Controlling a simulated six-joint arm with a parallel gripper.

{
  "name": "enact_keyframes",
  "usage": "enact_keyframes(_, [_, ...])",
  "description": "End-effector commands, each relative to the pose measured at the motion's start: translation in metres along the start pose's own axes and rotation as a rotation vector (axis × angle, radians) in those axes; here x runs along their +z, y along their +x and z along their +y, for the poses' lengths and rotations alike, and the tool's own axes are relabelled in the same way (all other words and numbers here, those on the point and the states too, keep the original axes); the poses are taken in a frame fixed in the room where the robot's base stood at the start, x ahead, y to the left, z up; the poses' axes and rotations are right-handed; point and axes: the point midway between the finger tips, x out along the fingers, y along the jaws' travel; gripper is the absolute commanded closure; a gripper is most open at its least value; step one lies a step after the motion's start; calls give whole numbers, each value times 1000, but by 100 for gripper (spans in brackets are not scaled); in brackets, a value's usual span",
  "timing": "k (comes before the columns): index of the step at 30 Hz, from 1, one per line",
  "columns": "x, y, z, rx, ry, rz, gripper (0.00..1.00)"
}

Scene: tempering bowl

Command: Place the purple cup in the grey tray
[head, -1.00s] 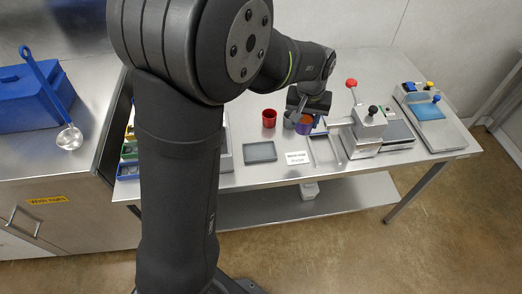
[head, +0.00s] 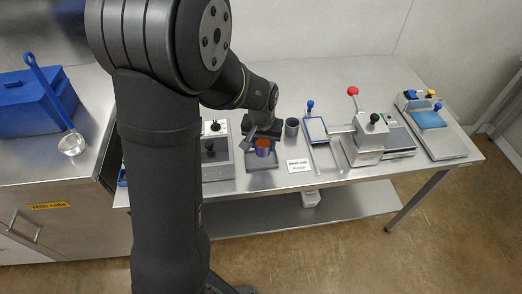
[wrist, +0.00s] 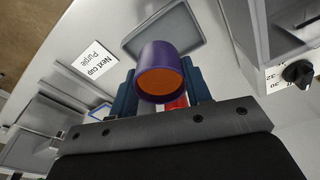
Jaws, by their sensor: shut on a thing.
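The purple cup (head: 262,152), orange inside, is held in my gripper (head: 263,139). In the wrist view the purple cup (wrist: 158,55) sits between the two blue fingers, its orange mouth facing the camera. The grey tray (head: 262,166) is a shallow rectangle on the table, and the cup overlaps it in the head view. In the wrist view the grey tray (wrist: 190,50) shows beyond the cup. The gap between cup and tray is hard to judge.
A grey cup (head: 291,127) stands right of my gripper. A red cup (wrist: 177,102) shows partly behind the purple cup. A card reading "Next cup Purple" (head: 301,166) lies right of the tray. A machine with a black knob (head: 215,160) stands close on the left.

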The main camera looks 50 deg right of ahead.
Motion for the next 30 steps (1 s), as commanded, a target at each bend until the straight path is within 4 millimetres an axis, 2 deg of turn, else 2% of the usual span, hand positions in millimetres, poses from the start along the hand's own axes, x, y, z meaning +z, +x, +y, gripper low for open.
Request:
enact_keyframes(7, [-2,15,-7,0,1,-2,82])
enact_keyframes(13, [1,43,-7,0,1,-2,82])
enact_keyframes(25, [2,49,-7,0,1,-1,82])
enact_keyframes(26, [2,49,-7,0,1,-1,50])
enact_keyframes(28, [2,49,-7,0,1,-1,36])
enact_keyframes(30, [2,49,-7,0,1,-1,34])
